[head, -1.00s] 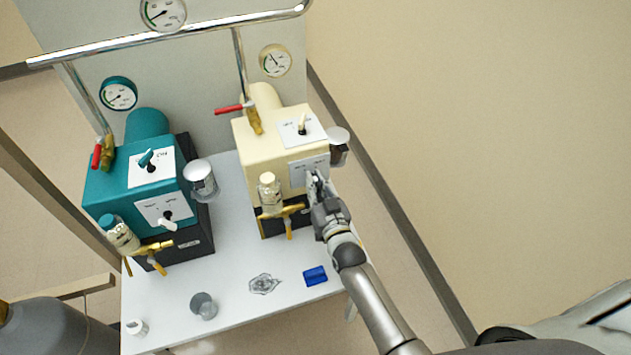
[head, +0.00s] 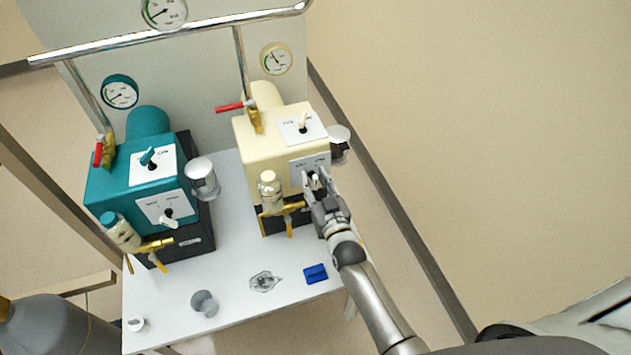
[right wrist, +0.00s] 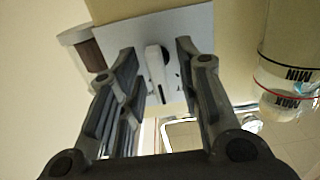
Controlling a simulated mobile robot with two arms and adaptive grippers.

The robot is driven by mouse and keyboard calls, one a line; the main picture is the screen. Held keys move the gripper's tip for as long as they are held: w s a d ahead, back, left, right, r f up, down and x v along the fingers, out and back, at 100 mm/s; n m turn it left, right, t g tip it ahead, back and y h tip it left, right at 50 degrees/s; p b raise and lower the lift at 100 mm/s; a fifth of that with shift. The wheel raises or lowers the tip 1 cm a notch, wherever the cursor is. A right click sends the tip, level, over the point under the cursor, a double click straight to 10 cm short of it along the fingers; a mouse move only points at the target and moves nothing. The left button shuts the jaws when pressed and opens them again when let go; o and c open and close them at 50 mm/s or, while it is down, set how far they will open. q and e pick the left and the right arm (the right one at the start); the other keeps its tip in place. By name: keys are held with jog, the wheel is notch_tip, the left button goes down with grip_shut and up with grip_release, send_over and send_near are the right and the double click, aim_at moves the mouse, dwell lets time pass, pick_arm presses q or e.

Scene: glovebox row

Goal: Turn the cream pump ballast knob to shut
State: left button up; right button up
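The cream pump (head: 262,140) stands on the right of the white table. Its ballast knob (head: 314,181) is a pale lever on a white label plate (head: 301,170) on its front face. My right gripper (head: 314,188) is at this plate, its fingers spread on either side of the knob. In the right wrist view the knob (right wrist: 157,62) stands between the two open fingers (right wrist: 158,70), with visible gaps beside it. The plate (right wrist: 195,30) lies behind, its lettering mostly hidden or too small to read. My left gripper is not in view.
A teal pump (head: 125,180) with a similar lever stands at left. A sight bottle (head: 269,185) with brass tap is close left of my gripper. A blue block (head: 315,273), a clear piece (head: 264,281) and a grey cup (head: 204,303) lie on the front table (head: 235,265).

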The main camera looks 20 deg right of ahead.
jog(key=s, duration=1.2)
jog(key=shift+d, duration=0.2)
